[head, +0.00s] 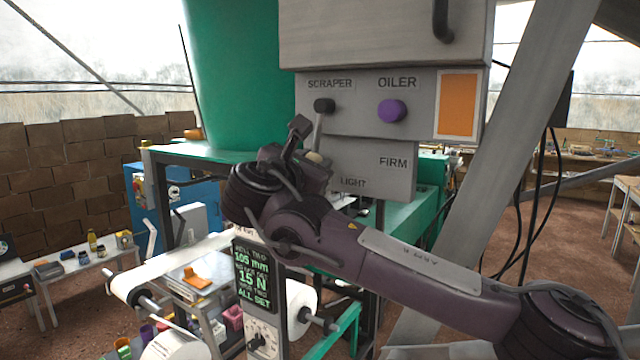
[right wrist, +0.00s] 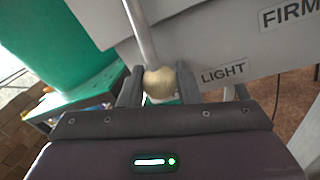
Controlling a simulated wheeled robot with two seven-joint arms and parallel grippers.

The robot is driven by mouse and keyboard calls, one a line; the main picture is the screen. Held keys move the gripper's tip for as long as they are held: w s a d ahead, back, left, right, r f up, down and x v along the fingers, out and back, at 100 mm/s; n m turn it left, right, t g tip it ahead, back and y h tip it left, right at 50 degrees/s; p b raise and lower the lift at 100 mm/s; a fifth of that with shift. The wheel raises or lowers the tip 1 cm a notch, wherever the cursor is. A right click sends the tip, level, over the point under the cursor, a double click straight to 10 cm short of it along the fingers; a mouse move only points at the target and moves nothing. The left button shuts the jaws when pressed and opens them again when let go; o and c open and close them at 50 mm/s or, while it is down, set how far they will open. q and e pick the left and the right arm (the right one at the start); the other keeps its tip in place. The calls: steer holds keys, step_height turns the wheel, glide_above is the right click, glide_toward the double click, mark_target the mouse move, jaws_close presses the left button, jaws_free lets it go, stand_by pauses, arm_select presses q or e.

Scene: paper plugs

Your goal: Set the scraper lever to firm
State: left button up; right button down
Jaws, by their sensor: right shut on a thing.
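The scraper lever (head: 318,130) hangs from a dark pivot under the SCRAPER label on the grey panel (head: 350,125). Its rod points down and slightly left, with a pale ball knob (right wrist: 159,86) at its lower end. The gripper partly hides the knob in the head view. My left gripper is not in view.
A purple OILER knob (head: 392,111) and an orange panel (head: 457,104) are right of the lever. A grey slanted beam (head: 510,140) stands farther right. A display post (head: 254,275) reading ALL SET stands below my right arm.

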arm_select(q)
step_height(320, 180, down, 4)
steer(key=b, duration=0.3)
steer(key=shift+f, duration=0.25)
arm_select(e)
steer(key=a+m, duration=0.1)
steer(key=w+a+r+m, duration=0.1)
steer(key=m, duration=0.1)
steer(key=shift+w+a+m+h, duration=0.1)
steer(key=shift+w+m+h, duration=0.2)
steer(key=c, duration=1.1)
jaws_free()
steer(key=shift+s, duration=0.1)
